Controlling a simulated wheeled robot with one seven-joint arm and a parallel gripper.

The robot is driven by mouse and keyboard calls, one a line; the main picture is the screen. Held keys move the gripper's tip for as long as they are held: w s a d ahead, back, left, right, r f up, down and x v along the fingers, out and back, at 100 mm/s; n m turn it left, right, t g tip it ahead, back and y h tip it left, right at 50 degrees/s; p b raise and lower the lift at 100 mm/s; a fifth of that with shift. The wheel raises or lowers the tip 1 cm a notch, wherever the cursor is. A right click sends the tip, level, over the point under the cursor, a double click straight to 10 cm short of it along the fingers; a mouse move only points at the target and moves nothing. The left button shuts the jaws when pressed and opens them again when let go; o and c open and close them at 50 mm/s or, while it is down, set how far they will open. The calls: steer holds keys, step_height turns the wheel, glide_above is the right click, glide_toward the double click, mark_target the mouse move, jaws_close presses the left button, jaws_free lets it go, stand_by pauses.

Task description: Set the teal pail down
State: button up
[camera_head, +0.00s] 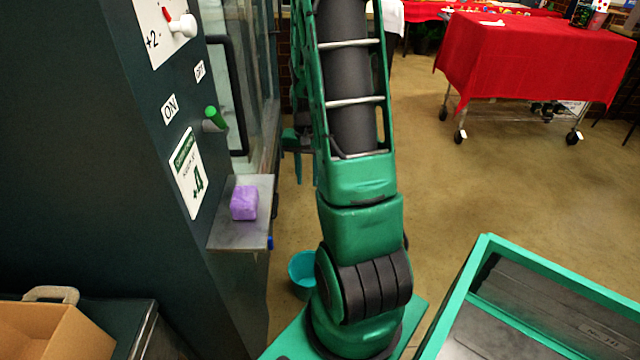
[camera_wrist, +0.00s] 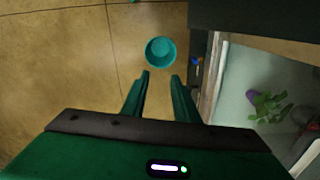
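The teal pail (camera_head: 301,272) stands on the floor beside the dark cabinet, partly hidden behind my arm in the head view. In the wrist view the pail (camera_wrist: 160,52) looks upright and empty, seen from above, just beyond my fingertips. My gripper (camera_wrist: 161,76) is open, with a clear gap between its two fingers and nothing between them. The pail is apart from the fingers. In the head view my gripper (camera_head: 298,165) hangs left of my arm, partly hidden by it, higher than the pail.
A purple block (camera_head: 244,203) sits on a metal shelf (camera_head: 240,238) jutting from the dark cabinet (camera_head: 110,150). A glass-fronted case with a potted plant (camera_wrist: 266,106) is right in the wrist view. A red-covered table (camera_head: 535,60) stands at the back. Open floor (camera_head: 440,190) lies between.

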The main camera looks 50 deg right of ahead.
steer(key=s+a+r+n, duration=0.5)
steer(key=s+a+r, duration=1)
steer(key=s+r, duration=0.2)
steer(key=shift+s+a+r, duration=0.2)
steer(key=shift+s+a, duration=0.15)
steer(key=shift+s, duration=0.3)
